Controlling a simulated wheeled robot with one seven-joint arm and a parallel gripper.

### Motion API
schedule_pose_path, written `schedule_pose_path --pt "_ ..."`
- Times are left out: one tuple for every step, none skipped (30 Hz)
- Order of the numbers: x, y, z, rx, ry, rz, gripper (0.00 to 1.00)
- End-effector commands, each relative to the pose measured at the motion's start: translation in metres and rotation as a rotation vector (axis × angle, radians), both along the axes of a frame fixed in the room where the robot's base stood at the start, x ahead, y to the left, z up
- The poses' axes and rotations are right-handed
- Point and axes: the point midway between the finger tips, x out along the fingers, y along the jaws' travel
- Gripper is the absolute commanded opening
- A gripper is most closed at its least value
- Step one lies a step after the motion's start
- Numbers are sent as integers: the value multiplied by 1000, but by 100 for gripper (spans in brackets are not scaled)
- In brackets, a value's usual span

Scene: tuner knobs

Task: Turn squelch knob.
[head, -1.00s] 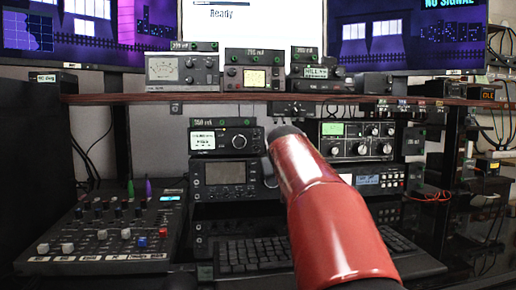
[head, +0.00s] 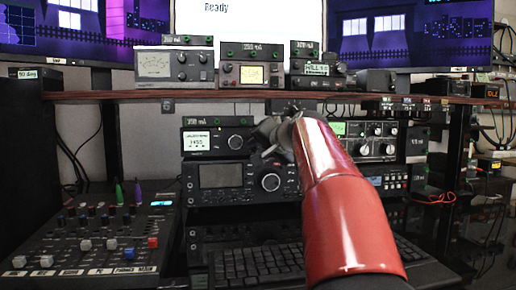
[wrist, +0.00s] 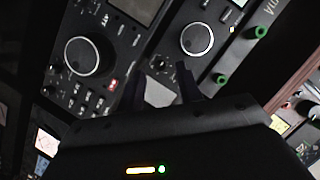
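Several knobs show and their labels are too small to read, so I cannot tell which is squelch. A small radio (head: 205,142) with a lit display has a round dial (head: 235,142); this dial also shows in the wrist view (wrist: 197,39). Below it, a larger transceiver (head: 221,176) has a big dial (head: 270,182), left in the wrist view (wrist: 82,56). A small dark knob (wrist: 160,62) sits between these dials, just beyond my fingertips. My gripper (head: 266,148) is in front of the radios' right side. Its fingers (wrist: 160,72) are apart with nothing visibly held; contact is unclear.
A wooden shelf (head: 110,96) carrying meters runs above. Another radio (head: 366,140) with several knobs stands right, partly behind my red arm. A keyboard (head: 250,262) lies below, and a mixer (head: 95,235) stands left.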

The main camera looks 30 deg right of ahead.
Motion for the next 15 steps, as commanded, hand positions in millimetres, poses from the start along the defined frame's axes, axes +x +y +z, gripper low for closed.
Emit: schedule_pose_path --pt "7 0 -1 -1 1 1 35" --pt "9 0 -2 0 1 1 35" --pt "13 0 -4 0 2 1 35" --pt "15 0 -4 0 2 1 35" --pt "16 0 -4 0 1 1 35" --pt "18 0 -5 0 0 0 35" --pt "18 0 -5 0 0 0 35" --pt "19 0 -5 -1 0 0 35" --pt "19 0 -5 -1 -1 0 35" --pt "19 0 -5 -1 -1 0 35" --pt "19 0 -5 -1 -1 0 35" --pt "19 0 -5 0 -1 -1 35" --pt "19 0 -5 -1 0 0 35" --pt "19 0 -5 -1 0 0 35" --pt "19 0 -5 -1 0 0 31"
